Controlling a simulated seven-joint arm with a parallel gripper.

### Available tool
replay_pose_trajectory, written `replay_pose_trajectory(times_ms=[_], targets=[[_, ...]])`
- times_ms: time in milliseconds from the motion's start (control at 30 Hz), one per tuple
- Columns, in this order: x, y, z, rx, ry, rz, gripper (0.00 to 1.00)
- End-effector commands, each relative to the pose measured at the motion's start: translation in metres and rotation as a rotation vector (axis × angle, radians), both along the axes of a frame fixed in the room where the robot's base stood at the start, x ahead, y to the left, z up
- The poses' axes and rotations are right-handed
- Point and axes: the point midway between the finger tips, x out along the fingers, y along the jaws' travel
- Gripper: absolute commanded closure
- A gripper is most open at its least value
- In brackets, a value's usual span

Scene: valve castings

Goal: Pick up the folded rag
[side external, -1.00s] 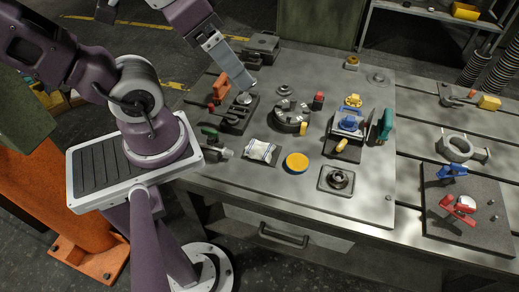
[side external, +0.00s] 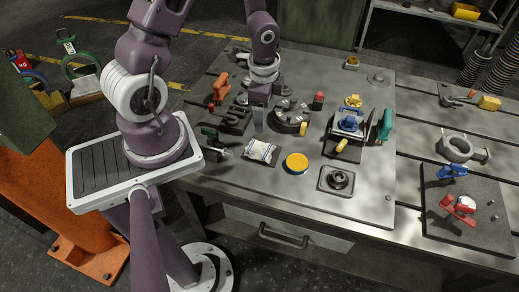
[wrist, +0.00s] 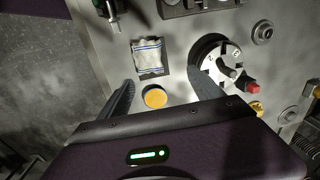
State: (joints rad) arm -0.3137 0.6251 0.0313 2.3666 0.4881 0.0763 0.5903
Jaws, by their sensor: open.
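The folded rag (side external: 262,150) is white with blue stripes and lies flat on a dark pad on the grey worktable. It also shows in the wrist view (wrist: 148,56), above the middle, beyond my fingertips. My gripper (side external: 260,125) points down above the table, just behind the rag in the side view. The rag is apart from the fingers. Its exact height below them is hard to judge.
A round yellow tin (side external: 297,162) sits right of the rag. A round chuck (side external: 291,117) stands close to the right of my gripper. A green-handled tool (side external: 213,143) lies to the left. A square flanged part (side external: 337,180) is at the front right. The table's front strip is clear.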

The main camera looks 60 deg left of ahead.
Motion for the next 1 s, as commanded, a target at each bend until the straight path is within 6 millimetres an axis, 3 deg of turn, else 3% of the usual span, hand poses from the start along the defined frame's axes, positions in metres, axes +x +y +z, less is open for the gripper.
replay_pose_trajectory(times_ms=[33,100,600,867,1000], targets=[[-0.007,0.000,-0.022,-0.025,0.033,-0.036,0.25],[-0.013,-0.002,-0.043,-0.053,0.053,-0.083,0.25],[-0.017,-0.003,-0.122,-0.076,0.068,-0.120,0.25],[-0.016,-0.003,-0.128,-0.075,0.065,-0.119,0.25],[-0.016,-0.003,-0.128,-0.075,0.065,-0.118,0.50]])
